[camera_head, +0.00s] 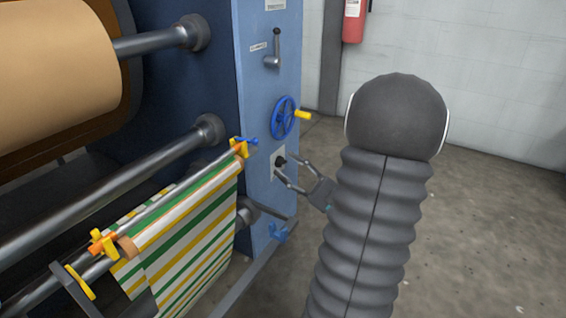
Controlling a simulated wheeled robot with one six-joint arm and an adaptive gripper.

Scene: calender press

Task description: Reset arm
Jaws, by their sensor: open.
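My gripper (289,172) is in the middle of the picture, in front of the blue side panel of the press (252,100). Its two fingers are spread apart, one above and one below a black knob (280,161) on a pale plate. I cannot tell whether the fingers touch the knob. Nothing is seen held between them. My grey ribbed arm hides part of the gripper's base and the floor behind it.
A blue handwheel (284,117) with a yellow handle sits just above the knob, and a lever (273,50) higher up. Striped fabric (195,240) hangs at left below steel rollers (110,185). A red extinguisher (354,20) hangs on the back wall. The floor (495,230) at right is clear.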

